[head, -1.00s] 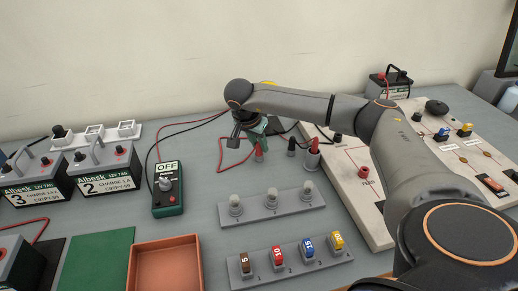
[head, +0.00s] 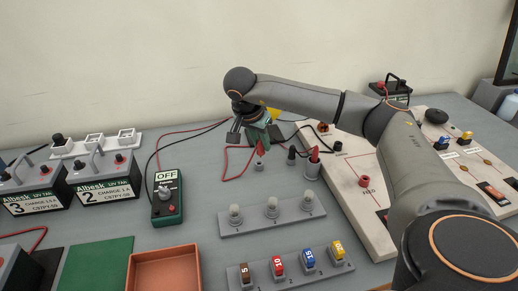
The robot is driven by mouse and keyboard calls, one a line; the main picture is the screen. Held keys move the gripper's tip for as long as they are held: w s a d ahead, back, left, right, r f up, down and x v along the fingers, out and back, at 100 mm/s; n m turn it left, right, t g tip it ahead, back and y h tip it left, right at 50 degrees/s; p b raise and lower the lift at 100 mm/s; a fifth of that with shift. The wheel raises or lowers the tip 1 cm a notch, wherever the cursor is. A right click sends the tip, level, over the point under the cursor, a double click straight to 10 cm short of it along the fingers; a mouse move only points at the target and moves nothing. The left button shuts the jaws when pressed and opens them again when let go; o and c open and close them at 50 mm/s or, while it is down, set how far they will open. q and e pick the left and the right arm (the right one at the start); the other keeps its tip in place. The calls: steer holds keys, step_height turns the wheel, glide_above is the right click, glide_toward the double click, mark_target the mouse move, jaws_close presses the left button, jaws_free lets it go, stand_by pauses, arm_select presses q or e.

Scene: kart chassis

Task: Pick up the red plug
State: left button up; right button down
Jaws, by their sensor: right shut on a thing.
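My right gripper (head: 258,140) is at the back middle of the bench, pointing down and shut on the red plug (head: 263,148). Only a little of the plug shows below the fingers. It is just above a small grey holder (head: 259,165), seemingly clear of it. A red lead (head: 226,165) loops on the bench to the left of the gripper. My left gripper is not in view.
A black plug (head: 291,153) and another red plug (head: 314,154) stand close to the right. A green meter (head: 167,195) reading OFF lies to the left. A panel (head: 350,178) is at right, a fuse rack (head: 290,267) in front. Bare bench lies around the meter.

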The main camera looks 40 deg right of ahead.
steer(key=s+a+r+p, duration=0.1)
steer(key=s+a+r, duration=0.4)
steer(key=s, duration=0.5)
step_height(320, 180, up, 3)
steer(key=shift+s+a+f, duration=0.1)
steer(key=shift+s+a, duration=0.1)
steer(key=shift+s, duration=0.2)
